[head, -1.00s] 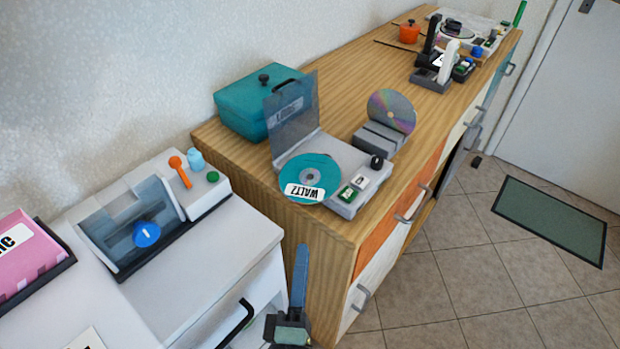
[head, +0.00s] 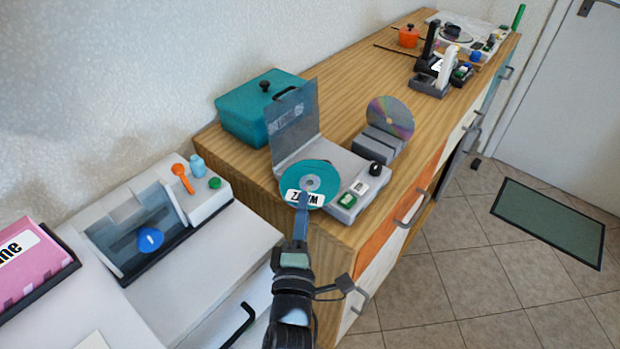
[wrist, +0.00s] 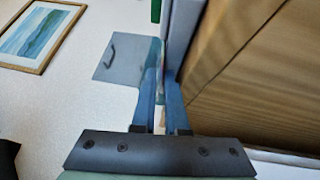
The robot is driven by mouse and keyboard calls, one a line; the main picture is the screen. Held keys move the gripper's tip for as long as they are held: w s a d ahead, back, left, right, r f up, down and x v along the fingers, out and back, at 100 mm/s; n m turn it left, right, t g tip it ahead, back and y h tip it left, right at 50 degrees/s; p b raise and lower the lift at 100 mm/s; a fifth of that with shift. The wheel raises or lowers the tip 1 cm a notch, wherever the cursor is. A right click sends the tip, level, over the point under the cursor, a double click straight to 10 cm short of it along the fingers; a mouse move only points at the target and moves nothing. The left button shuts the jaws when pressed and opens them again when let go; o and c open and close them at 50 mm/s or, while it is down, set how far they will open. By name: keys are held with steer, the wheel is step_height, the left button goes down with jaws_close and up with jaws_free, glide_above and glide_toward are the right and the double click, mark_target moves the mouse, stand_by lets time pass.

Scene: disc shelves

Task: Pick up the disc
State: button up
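A teal disc (head: 322,171) with a silver hub and a white label lies on the grey player (head: 347,173), whose clear lid (head: 294,115) stands open. My gripper (head: 303,203) reaches up from below to the near rim of the disc, over the label's lower part. In the wrist view my two blue fingers (wrist: 160,100) stand a little apart with a narrow gap between them. A thin strip between the fingertips looks like the disc edge-on. I cannot tell whether the fingers touch it.
A teal box (head: 243,115) stands behind the player. A grey rack (head: 381,145) with a shiny disc (head: 391,116) is to its right. The white cabinet (head: 215,245) with a lidded device (head: 140,235) is at left.

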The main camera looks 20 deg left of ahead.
jaws_close()
stand_by(0.3)
